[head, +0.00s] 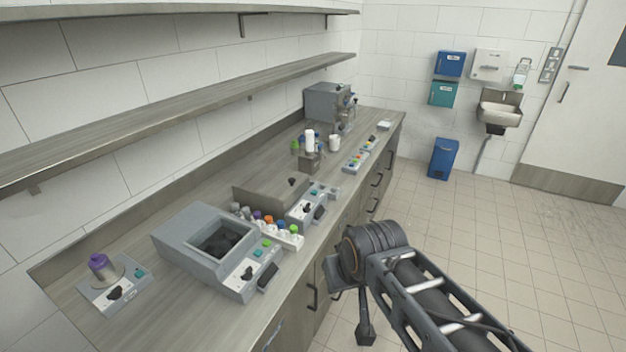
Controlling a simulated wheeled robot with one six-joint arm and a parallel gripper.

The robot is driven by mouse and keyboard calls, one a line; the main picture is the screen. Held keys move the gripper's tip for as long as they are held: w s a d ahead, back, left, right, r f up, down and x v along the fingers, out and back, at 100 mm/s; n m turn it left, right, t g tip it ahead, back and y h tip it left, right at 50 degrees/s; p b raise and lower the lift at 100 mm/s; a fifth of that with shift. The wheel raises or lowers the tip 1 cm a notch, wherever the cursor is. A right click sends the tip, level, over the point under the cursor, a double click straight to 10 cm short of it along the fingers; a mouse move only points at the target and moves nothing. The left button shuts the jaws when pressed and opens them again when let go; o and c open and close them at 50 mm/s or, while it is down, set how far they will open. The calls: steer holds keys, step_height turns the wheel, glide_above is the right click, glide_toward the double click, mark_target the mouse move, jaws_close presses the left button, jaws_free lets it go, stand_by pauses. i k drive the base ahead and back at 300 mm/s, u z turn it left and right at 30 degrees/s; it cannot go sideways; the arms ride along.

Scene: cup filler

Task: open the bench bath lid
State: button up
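A grey box-shaped bench unit (178,240), which looks like the bench bath, stands on the counter at the front left. A dark rectangular recess or window (226,241) shows in its top. I cannot tell whether this is an open well or a window in a lid. Its sloped front panel has a black knob, green buttons and a dark protruding piece (268,277). My gripper (350,306) is beyond the counter's front edge, right of the unit and apart from it. My arm partly hides it, so its opening is unclear.
A purple-capped bottle stands on a small control unit (128,291) at left. A rack of colourful-capped bottles (288,240) is close behind the grey unit. More devices line the counter (160,215). A shelf (150,105) overhangs it. The tiled floor (480,240) at right is clear.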

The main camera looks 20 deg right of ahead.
mark_target(280, 186)
steer(key=z, duration=0.6)
steer(key=k, duration=0.95)
steer(key=z, duration=1.05)
steer(key=i, duration=1.85)
steer(key=u, duration=1.25)
steer(key=i, duration=1)
steer(key=u, duration=1.65)
steer(key=i, duration=0.4)
steer(key=u, duration=0.3)
